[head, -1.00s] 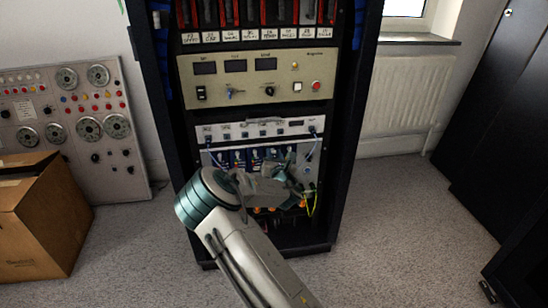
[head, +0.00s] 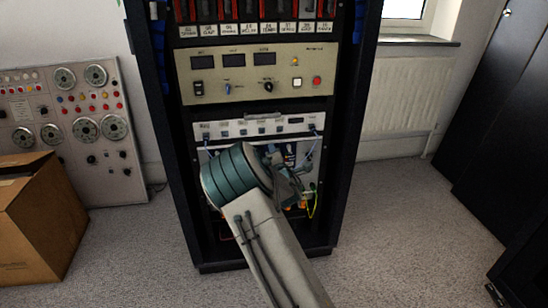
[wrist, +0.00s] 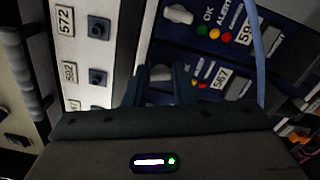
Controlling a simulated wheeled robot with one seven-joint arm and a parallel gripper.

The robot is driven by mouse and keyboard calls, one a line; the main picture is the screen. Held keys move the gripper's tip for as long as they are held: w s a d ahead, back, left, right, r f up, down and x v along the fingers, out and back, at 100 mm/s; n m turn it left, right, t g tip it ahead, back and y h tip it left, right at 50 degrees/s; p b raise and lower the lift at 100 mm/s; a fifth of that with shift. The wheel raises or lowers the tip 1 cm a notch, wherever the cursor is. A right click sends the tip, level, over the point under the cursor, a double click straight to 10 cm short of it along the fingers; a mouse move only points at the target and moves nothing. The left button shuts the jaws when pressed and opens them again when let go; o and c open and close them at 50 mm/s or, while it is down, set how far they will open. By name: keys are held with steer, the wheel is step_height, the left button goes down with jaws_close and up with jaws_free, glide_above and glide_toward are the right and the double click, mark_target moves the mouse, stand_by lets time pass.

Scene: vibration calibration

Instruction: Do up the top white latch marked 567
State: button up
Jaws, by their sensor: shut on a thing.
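In the wrist view, the label 567 (wrist: 221,79) sits on a dark blue module beside green, yellow and red lights. The white latch marked 567 (wrist: 160,73) shows as a small pale piece between my fingertips, mostly covered by them. My gripper (wrist: 160,80) is shut on this latch. Whether the latch is done up cannot be seen. In the head view, my gripper (head: 291,183) is in front of the rack's lower modules, and my wrist hides most of them and the latch.
Another white latch (wrist: 178,14) is on the neighbouring blue module. A blue cable (wrist: 257,45) runs close to the right of the 567 label. A white panel with dark knobs (wrist: 98,77) is at left. A cardboard box (head: 40,220) stands on the floor left of the rack.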

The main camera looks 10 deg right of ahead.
steer(key=shift+f+m+b, duration=0.15)
steer(key=shift+m+b, duration=0.65)
steer(key=shift+m, duration=1.1)
steer(key=o, duration=1)
steer(key=shift+s, duration=0.15)
steer(key=s+p, duration=0.3)
steer(key=s, duration=1)
steer(key=shift+s, duration=0.3)
